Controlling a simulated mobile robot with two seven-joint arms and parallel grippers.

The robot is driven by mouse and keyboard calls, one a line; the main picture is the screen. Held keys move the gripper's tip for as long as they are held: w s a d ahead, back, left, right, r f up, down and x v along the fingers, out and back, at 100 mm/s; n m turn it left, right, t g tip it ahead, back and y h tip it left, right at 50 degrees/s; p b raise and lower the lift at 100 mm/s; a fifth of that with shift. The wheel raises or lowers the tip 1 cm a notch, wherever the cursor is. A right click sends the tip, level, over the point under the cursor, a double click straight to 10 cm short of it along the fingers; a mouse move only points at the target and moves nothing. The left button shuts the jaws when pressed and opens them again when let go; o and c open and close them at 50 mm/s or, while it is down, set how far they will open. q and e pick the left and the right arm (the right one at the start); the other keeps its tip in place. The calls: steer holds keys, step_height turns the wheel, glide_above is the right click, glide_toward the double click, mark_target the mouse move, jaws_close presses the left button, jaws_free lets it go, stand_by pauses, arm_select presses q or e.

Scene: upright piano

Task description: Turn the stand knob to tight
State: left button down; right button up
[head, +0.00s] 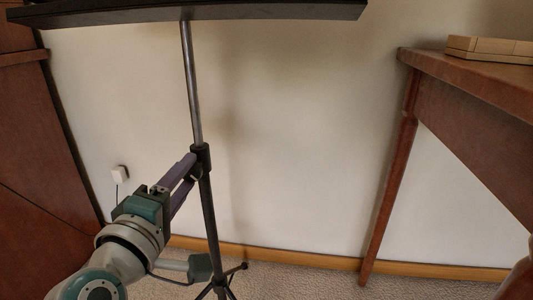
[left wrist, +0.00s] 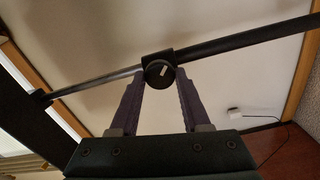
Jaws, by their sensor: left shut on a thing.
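The stand (head: 211,225) is a thin upright pole on folding legs, with a wide dark top (head: 200,10) above. Its knob (left wrist: 158,72) is a round black disc with a pale mark, on the dark collar of the pole; in the head view the collar (head: 200,158) shows and the knob is mostly hidden by my fingers. My left gripper (head: 192,164) reaches the collar from the lower left. In the left wrist view its two purple fingers (left wrist: 157,78) are on either side of the knob, shut on it. My right gripper is in neither view.
A wooden table (head: 465,90) stands at the right with a light box (head: 490,48) on it. A brown wooden panel (head: 40,150) is at the left. A white wall outlet (head: 120,172) with a cord is behind my arm. Open carpet lies between the stand and the table leg.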

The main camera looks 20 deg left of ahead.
arm_select(q)
steer(key=shift+r+m+p, duration=0.15)
steer(key=shift+m+p, duration=1.65)
steer(key=shift+m, duration=2.9)
steer(key=shift+c, duration=1.8)
jaws_free()
